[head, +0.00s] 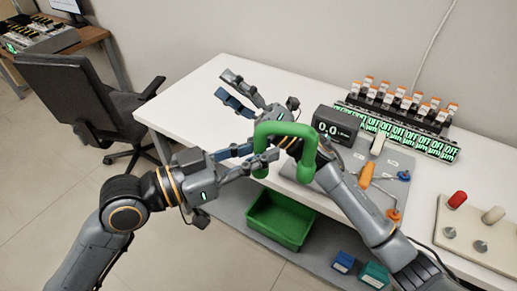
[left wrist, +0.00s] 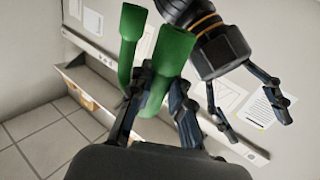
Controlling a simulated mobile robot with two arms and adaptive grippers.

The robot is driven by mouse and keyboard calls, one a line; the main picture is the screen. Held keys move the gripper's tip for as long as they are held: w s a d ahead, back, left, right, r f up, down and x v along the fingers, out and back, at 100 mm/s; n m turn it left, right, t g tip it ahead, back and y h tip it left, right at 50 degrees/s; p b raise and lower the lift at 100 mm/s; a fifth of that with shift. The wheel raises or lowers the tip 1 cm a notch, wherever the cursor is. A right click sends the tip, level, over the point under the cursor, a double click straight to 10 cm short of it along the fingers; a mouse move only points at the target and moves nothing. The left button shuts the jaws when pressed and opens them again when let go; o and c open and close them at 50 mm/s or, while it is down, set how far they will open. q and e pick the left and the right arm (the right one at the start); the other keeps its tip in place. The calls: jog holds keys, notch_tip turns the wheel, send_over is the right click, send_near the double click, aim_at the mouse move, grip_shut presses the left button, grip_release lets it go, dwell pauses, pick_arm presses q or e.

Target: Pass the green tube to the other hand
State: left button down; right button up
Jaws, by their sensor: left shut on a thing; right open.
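The green tube (head: 285,128) is bent like an upside-down U in the head view, with both legs pointing down. My left gripper (head: 267,157) is shut on its left leg. In the left wrist view, the two tube legs (left wrist: 172,62) show, and the nearer one lies between my left fingers (left wrist: 158,92). My right gripper (head: 226,87) is open and empty, up and left of the tube, its fingers pointing away. Its forearm passes behind the tube in the head view. In the left wrist view the open right gripper (left wrist: 252,116) is apart from the tube.
A white table (head: 205,95) holds a display (head: 338,126), a grey panel with orange and blue handles (head: 367,173) and a row of orange-capped bottles (head: 400,100). A green bin (head: 281,220) sits below. A black chair (head: 75,95) stands left. The table's left end is clear.

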jog(key=s+d+f+m+t+h, duration=0.15)
jog(key=f+m+h, duration=0.45)
jog(key=f, duration=0.8)
jog(key=s+f+m+h, duration=0.2)
jog(key=f+m+h, duration=0.35)
jog(key=f, duration=0.85)
jog(key=s+d+f+m+g, duration=0.1)
jog(key=s+f+m+g, duration=0.2)
jog(key=s+f, duration=0.65)
jog(key=s+d+f+m+g+h, duration=0.25)
jog(key=s+d+f+g, duration=0.2)
jog(key=s+f, duration=0.75)
jog(key=s+d+f+m+g+h, duration=0.25)
jog(key=s+d+f+g, duration=0.2)
jog(key=s+f, duration=0.75)
jog(key=d+f+m+t+h, duration=0.2)
jog(key=d+f+m+h, duration=0.2)
jog(key=d+f+m, duration=0.6)
jog(key=s+d+f+m+g, duration=0.1)
jog(key=s+d+f, duration=0.4)
jog(key=s, duration=0.6)
jog(key=shift+m+h, duration=0.45)
jog(key=shift+m, duration=0.3)
jog(key=shift+w+d, duration=0.1)
